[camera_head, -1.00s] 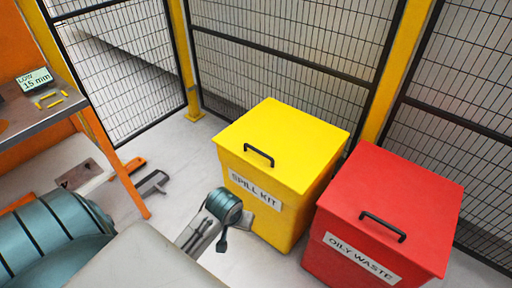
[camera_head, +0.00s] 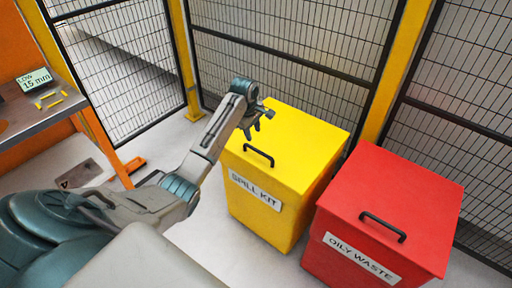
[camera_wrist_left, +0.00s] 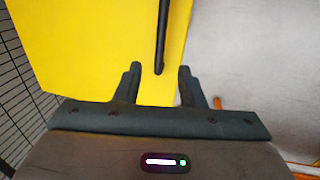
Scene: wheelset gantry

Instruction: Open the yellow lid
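The yellow lid (camera_head: 298,140) lies closed on the yellow bin marked SPILL KIT (camera_head: 268,205). Its black bar handle (camera_head: 258,155) is near the front left edge of the lid. My left gripper (camera_head: 262,122) is above the lid's left part, behind the handle in the head view, with its fingers apart and empty. In the left wrist view, the two dark fingers (camera_wrist_left: 158,82) are spread, and the black handle (camera_wrist_left: 161,38) shows beyond them, in line with the gap, over the yellow lid (camera_wrist_left: 85,45). My right gripper is not in view.
A red bin marked OILY WASTE (camera_head: 385,215) with its own black handle stands right of the yellow bin. Black mesh fencing (camera_head: 290,55) with yellow posts runs behind. A metal bench (camera_head: 40,110) stands at the left. Grey floor is clear left of the yellow bin.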

